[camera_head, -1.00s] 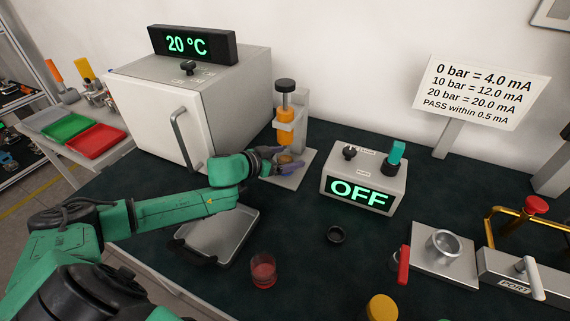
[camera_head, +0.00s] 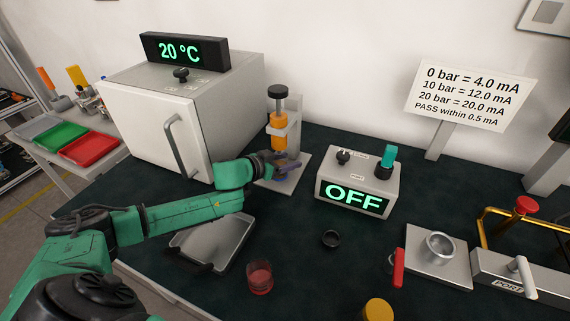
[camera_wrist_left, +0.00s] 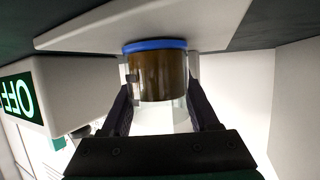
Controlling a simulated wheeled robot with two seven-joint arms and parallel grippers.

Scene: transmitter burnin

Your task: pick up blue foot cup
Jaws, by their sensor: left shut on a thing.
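The blue foot cup (camera_wrist_left: 157,75) is a clear cup with brown contents and a blue rim-like foot. It shows upside down in the left wrist view, between the dark fingers of my left gripper (camera_wrist_left: 160,98). The gripper is shut on it. In the head view my left gripper (camera_head: 283,166) is at the dispenser's base plate, below the orange dispenser (camera_head: 279,130), and mostly hides the cup. I cannot tell whether the foot touches the plate. My right gripper is out of view.
A white oven (camera_head: 160,120) stands just left of the dispenser. The OFF box (camera_head: 357,185) is to the right.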

